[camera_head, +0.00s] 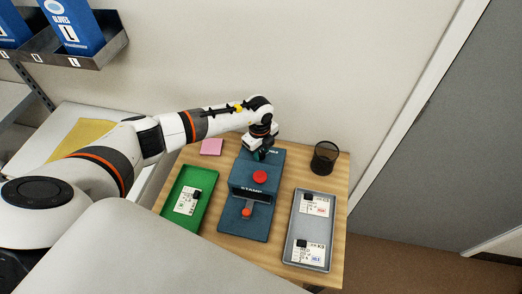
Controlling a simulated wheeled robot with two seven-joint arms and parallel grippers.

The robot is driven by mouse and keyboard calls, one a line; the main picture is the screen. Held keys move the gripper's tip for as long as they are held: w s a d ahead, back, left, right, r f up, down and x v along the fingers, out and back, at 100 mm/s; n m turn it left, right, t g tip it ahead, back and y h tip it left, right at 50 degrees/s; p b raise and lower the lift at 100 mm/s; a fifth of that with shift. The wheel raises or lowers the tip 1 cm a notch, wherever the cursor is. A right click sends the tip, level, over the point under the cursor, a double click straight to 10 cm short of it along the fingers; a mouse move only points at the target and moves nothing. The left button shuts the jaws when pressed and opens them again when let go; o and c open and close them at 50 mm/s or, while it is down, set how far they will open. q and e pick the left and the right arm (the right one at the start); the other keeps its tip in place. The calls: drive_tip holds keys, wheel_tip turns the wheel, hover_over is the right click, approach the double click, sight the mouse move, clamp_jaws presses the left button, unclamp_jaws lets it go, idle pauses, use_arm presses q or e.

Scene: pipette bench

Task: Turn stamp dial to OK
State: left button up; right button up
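The stamp machine (245,221) is a dark teal block labelled STAMP in the middle of the wooden table. It has a red round knob (260,177) on top and an orange-red piece (246,212) at its front. My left gripper (260,154) points down at the back part of the machine, behind the red knob. The dial is not clearly visible; the gripper may be covering it. The fingers are too small and dark to tell whether they are open or shut. My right gripper is not in view.
A green tray (172,206) with a white card (184,207) is left of the machine. A grey tray (293,233) with two labelled cards is on the right. A black mesh cup (325,158) stands at the back right, and a pink note (211,147) lies at the back left.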

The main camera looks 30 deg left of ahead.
sight(260, 153)
use_arm(q)
drive_tip(key=shift+o, duration=0.8)
wheel_tip(260, 153, up, 12)
drive_tip(key=b, duration=0.3)
drive_tip(key=shift+s, duration=0.3)
